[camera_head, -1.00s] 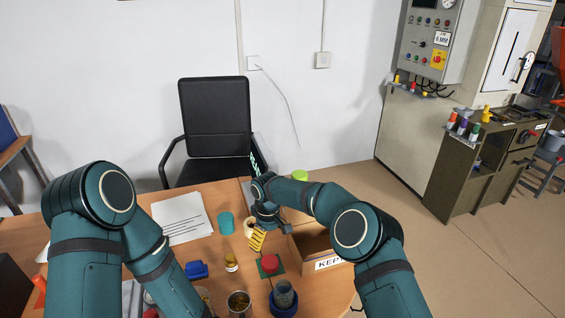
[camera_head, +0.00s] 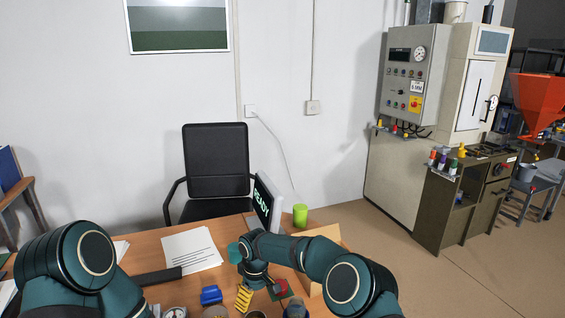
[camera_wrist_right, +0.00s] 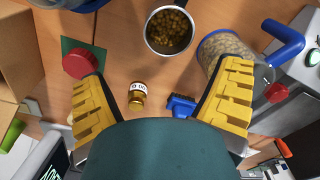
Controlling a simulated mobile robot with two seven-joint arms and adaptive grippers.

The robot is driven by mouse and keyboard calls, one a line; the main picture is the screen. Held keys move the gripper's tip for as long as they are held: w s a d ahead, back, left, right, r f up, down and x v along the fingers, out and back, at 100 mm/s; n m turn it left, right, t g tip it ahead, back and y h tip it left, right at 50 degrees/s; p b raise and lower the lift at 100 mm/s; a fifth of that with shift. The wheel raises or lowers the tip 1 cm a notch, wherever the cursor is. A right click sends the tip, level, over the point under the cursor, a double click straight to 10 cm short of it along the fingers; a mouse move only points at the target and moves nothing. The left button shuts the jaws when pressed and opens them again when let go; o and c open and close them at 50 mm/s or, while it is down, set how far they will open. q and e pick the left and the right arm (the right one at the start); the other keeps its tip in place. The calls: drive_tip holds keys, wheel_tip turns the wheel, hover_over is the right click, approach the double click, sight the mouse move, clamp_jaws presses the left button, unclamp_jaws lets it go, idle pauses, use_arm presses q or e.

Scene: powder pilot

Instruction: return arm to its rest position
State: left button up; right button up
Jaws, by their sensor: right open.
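My right arm reaches over the wooden desk (camera_head: 150,252) in the head view. Its gripper (camera_head: 244,299) points down, with yellow fingertips low in the picture. In the right wrist view the right gripper (camera_wrist_right: 163,100) has its two yellow fingers wide apart, with nothing held between them. Below it on the desk are a small labelled bottle (camera_wrist_right: 137,94) and a blue object (camera_wrist_right: 181,105). A red knob-like object (camera_wrist_right: 79,65) shows beside one finger. My left arm shows only at the lower left of the head view, and its gripper is out of the picture.
A metal cup of brown grains (camera_wrist_right: 169,30) and a jar of pale pellets (camera_wrist_right: 222,46) stand near the gripper. A READY screen (camera_head: 263,204), green cup (camera_head: 300,215) and cardboard box (camera_head: 322,238) are close to my right arm. An office chair (camera_head: 216,160) stands behind the desk.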

drive_tip(key=shift+m+y, duration=0.3)
drive_tip(key=shift+y, duration=0.5)
drive_tip(key=s+f, duration=0.1)
drive_tip(key=f, duration=0.1)
drive_tip(key=s+d+f, duration=0.1)
drive_tip(key=s+f, duration=0.1)
drive_tip(key=shift+d, duration=0.2)
drive_tip(key=s+d+f+m, duration=0.1)
drive_tip(key=s, duration=0.2)
drive_tip(key=s+d+f+m+y, duration=0.1)
drive_tip(key=s+d+f, duration=0.1)
drive_tip(key=s, duration=0.1)
drive_tip(key=s+d+f+m+y, duration=0.1)
drive_tip(key=s, duration=0.2)
drive_tip(key=shift+s+d+f, duration=0.2)
drive_tip(key=shift+s, duration=0.1)
drive_tip(key=s+d+m+t, duration=0.1)
drive_tip(key=s+d+m, duration=0.3)
drive_tip(key=s+d, duration=0.2)
drive_tip(key=s+d+m, duration=0.4)
drive_tip(key=s+d, duration=0.2)
drive_tip(key=s, duration=0.5)
drive_tip(key=shift+s+d+f+m+t, duration=0.25)
drive_tip(key=shift+f+m+t, duration=0.05)
drive_tip(key=shift+f+t, duration=0.1)
